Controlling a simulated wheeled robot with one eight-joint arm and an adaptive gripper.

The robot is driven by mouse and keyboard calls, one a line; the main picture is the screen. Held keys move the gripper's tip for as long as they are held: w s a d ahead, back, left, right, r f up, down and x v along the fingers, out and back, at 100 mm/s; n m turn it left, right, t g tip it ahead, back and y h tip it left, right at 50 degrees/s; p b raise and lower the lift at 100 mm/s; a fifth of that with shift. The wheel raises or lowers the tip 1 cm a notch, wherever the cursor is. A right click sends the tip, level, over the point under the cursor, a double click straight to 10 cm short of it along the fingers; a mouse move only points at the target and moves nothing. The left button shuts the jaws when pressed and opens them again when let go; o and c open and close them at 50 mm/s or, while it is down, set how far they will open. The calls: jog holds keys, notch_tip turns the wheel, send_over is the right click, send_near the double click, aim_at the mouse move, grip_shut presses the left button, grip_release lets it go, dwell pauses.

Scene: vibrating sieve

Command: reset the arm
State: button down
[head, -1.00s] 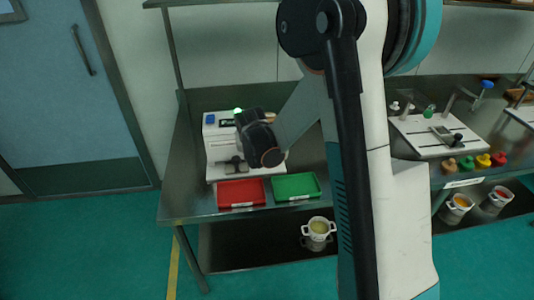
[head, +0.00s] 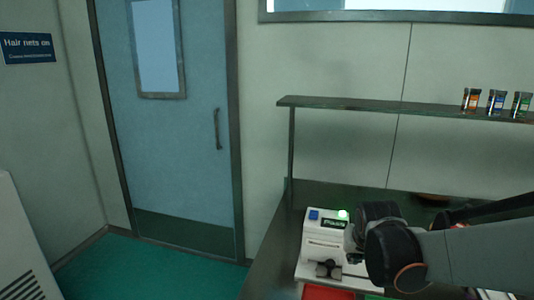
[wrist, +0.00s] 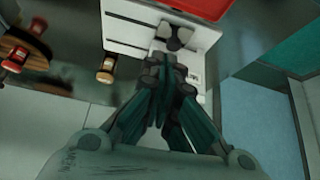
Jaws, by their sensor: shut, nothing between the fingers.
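My gripper (wrist: 172,75) is shut and empty in the wrist view, its dark fingers drawn together in front of the white machine (wrist: 125,35). Whether it touches the machine cannot be told. In the head view, my arm reaches in from the lower right. Its dark wrist covers the right side of the white machine (head: 318,248), and the fingers are hidden there. The machine has a blue button (head: 314,215), a small display and a lit green lamp (head: 343,214).
A red tray (head: 328,293) lies in front of the machine and shows in the wrist view (wrist: 200,8). A shelf (head: 380,108) with several small jars (head: 497,101) runs above the bench. A door (head: 175,130) stands at the left, with open floor (head: 150,270) before it.

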jog(key=s+a+r+n, duration=0.1)
jog(key=s+a+r, duration=0.1)
jog(key=s, duration=0.9)
jog(key=s+a+r+n+y, duration=0.1)
jog(key=s+r, duration=0.3)
jog(key=s, duration=0.8)
jog(key=shift+a+t, duration=0.4)
